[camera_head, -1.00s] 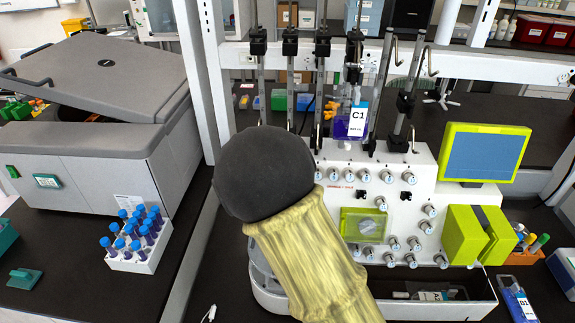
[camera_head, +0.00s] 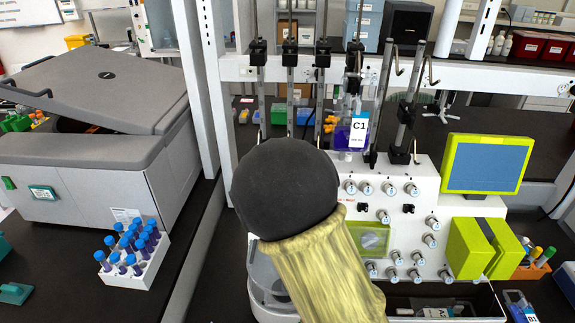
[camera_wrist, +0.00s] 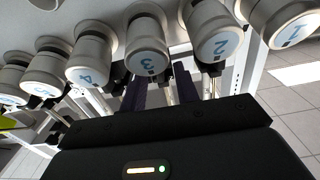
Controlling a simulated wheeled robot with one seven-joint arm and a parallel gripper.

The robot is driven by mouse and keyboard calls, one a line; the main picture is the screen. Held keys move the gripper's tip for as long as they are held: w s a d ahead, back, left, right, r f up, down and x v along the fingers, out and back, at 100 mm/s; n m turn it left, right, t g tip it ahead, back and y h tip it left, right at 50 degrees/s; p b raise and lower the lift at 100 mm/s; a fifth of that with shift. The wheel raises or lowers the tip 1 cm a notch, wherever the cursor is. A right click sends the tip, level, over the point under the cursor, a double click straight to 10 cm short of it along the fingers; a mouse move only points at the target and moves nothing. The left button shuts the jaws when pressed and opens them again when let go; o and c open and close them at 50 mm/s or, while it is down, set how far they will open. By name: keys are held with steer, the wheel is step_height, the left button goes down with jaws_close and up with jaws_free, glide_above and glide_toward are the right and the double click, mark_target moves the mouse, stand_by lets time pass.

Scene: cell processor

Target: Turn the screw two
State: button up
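Screw two is a pale grey round knob marked "2" (camera_wrist: 218,45) in the upper right of the wrist view. It sits between the knob marked "3" (camera_wrist: 148,62) and the knob marked "1" (camera_wrist: 290,30). My gripper (camera_wrist: 160,98) has its black body across the bottom of the wrist view, below this row of knobs. No contact with screw two is visible. In the head view my arm hides the gripper and part of the white cell processor (camera_head: 430,180).
A bag labelled C1 (camera_head: 358,133) hangs above the processor among metal poles. A green-framed screen (camera_head: 486,163) stands at its right. A grey centrifuge (camera_head: 95,190) and a rack of blue-capped tubes (camera_head: 158,265) are at the left.

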steer(key=shift+s, duration=0.1)
steer(key=s+b, duration=0.6)
steer(key=s, duration=1.1)
steer(key=shift+s+a, duration=0.15)
steer(key=shift+a, duration=0.15)
steer(key=shift+f, duration=0.1)
steer(key=w+d+f+n+g+y, duration=0.1)
steer(key=w+d+f+g+y, duration=0.1)
steer(key=d+f+g, duration=0.65)
steer(key=s+d+f+g+h, duration=0.1)
steer(key=s+d+f+g, duration=0.6)
steer(key=s+d, duration=0.3)
steer(key=shift+s+f, duration=0.5)
steer(key=shift+s, duration=0.2)
